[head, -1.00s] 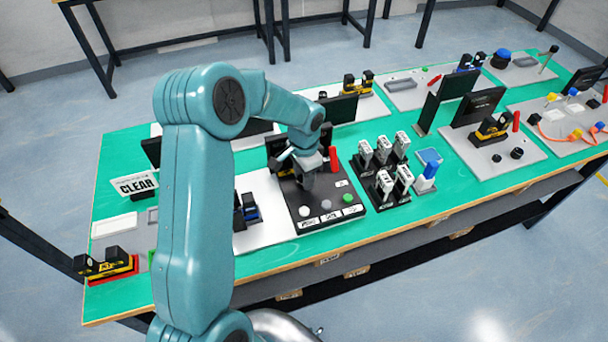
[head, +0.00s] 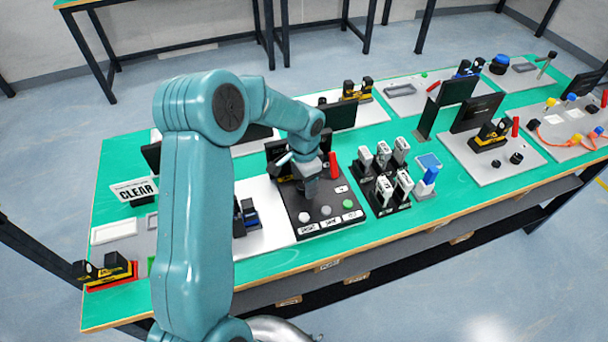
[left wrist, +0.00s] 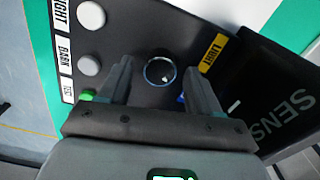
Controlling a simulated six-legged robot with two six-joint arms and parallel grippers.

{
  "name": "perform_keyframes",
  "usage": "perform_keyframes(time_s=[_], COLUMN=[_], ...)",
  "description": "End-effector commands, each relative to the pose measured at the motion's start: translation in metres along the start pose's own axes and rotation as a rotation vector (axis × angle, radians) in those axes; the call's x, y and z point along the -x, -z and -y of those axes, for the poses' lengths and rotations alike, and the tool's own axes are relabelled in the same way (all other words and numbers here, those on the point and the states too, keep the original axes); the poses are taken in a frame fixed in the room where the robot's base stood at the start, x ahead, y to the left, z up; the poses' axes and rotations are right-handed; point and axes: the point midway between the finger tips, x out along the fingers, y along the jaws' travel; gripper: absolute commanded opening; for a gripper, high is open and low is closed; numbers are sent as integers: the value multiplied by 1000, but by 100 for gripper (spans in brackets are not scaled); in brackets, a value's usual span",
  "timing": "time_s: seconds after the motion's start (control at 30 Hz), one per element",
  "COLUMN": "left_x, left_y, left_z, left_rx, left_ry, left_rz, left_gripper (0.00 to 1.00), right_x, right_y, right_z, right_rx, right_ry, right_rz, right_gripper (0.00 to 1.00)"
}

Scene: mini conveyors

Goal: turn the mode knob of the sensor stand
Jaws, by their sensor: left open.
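In the left wrist view the round black mode knob (left wrist: 160,72) with a pale rim and a small white mark sits between the two open fingertips of my left gripper (left wrist: 160,78). A gap shows on each side of the knob. My right gripper is not in view.
The stand's black screen (left wrist: 270,95) rises close beside one finger. A red cylinder (head: 333,165) stands at the board's back right. A black rack (head: 388,200) of white devices is to the right, a white board (head: 262,232) to the left.

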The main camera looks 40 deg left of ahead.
Motion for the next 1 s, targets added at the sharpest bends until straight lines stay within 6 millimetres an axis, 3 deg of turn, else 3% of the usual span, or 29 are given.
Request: perform_keyframes(time_s=[0.17, 0.5, 0.7, 1.0], left_x=[20, 109, 148, 164], left_y=[1, 1, 1, 0], left_z=[1, 0, 0, 0], left_rx=[2, -1, 0, 0], left_ry=[3, 4, 3, 1], left_rz=[-4, -7, -5, -2], left_gripper=[63, 63, 63, 63], right_x=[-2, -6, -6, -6], right_y=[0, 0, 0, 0], right_z=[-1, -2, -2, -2], right_rx=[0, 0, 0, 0], right_ry=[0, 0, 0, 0], right_rz=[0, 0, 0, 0], right_gripper=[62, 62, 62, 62])
